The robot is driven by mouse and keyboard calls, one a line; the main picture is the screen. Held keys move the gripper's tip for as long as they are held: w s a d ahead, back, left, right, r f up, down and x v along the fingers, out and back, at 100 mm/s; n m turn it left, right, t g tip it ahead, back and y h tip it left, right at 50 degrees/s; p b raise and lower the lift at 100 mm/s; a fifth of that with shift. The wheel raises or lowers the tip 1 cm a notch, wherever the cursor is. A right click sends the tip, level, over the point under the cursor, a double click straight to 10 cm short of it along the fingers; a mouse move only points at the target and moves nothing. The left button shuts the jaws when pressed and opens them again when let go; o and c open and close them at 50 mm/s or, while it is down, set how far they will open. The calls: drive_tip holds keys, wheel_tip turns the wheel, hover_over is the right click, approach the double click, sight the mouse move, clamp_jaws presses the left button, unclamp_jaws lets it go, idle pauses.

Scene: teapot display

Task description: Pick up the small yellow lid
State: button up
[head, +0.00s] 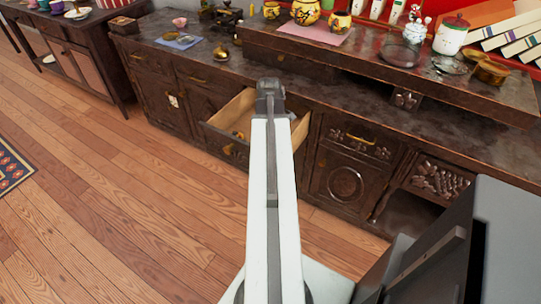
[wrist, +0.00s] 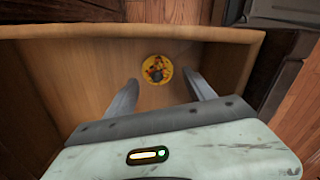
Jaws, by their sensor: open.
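The small yellow lid (wrist: 155,70), round with a red and dark picture on it, lies flat on the floor of an open drawer (wrist: 60,70). My gripper (wrist: 162,77) is open and empty, pointing down into the drawer. In the wrist view its two fingertips are to the left and right of the lid, with a gap on each side. How high the fingers are above the lid is hard to tell.
The drawer walls stand close around my gripper. The dark cabinet top (head: 215,62) above holds a pink cloth (head: 318,34), yellow pots (head: 305,12) and a white jar with a red lid (head: 450,36). The wooden floor (head: 120,190) to the left is clear.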

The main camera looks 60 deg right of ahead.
drive_tip(key=f+b, duration=0.2)
drive_tip(key=f, duration=0.1)
drive_tip(key=f+b, duration=0.1)
drive_tip(key=shift+d+f+b, duration=0.25)
drive_tip(key=shift+f+b, duration=0.1)
drive_tip(key=shift+b, duration=0.05)
drive_tip(key=shift+r, duration=0.2)
drive_tip(key=c, duration=1.1)
wheel_tip(320, 180, up, 33)
drive_tip(key=p, duration=3.3)
drive_tip(key=shift+f, duration=0.15)
